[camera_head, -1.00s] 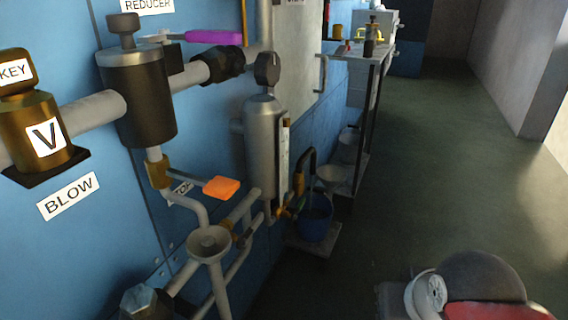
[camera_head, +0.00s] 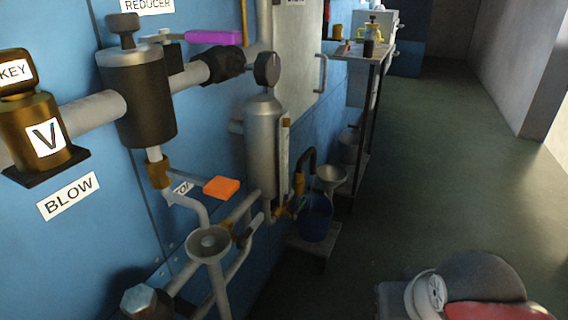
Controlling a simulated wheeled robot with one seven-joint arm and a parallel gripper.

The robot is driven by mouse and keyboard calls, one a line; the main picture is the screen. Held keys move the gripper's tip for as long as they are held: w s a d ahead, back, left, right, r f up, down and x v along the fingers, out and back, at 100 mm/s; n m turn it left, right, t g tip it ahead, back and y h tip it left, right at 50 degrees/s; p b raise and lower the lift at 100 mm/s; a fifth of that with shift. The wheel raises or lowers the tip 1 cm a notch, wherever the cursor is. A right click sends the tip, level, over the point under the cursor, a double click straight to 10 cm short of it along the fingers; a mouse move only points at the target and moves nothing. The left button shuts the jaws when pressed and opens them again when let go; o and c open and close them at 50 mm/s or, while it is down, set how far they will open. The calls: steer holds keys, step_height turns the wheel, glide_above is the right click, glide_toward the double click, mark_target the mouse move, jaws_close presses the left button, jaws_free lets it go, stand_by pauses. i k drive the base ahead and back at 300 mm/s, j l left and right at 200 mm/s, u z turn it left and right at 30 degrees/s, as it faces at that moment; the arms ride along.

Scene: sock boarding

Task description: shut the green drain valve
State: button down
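A grey upright cylinder (camera_head: 262,150) with a sight tube stands on pipework by the blue wall. Small brass fittings (camera_head: 284,212) sit at its foot, too small and dark to read as open or shut. A dark curved hose (camera_head: 308,157) comes down beside them above a blue bucket (camera_head: 318,226). My gripper is not in view.
An orange lever (camera_head: 221,187) and a purple lever (camera_head: 214,38) stick out from the pipes. A grey funnel (camera_head: 209,243) stands in front. A bench (camera_head: 352,49) is farther back. The floor (camera_head: 440,170) to the right is clear.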

mark_target(299, 207)
steer(key=i+l, duration=0.35)
steer(key=i, duration=0.15)
steer(key=i+l+u, duration=0.1)
steer(key=i+l, duration=0.25)
steer(key=i, duration=0.15)
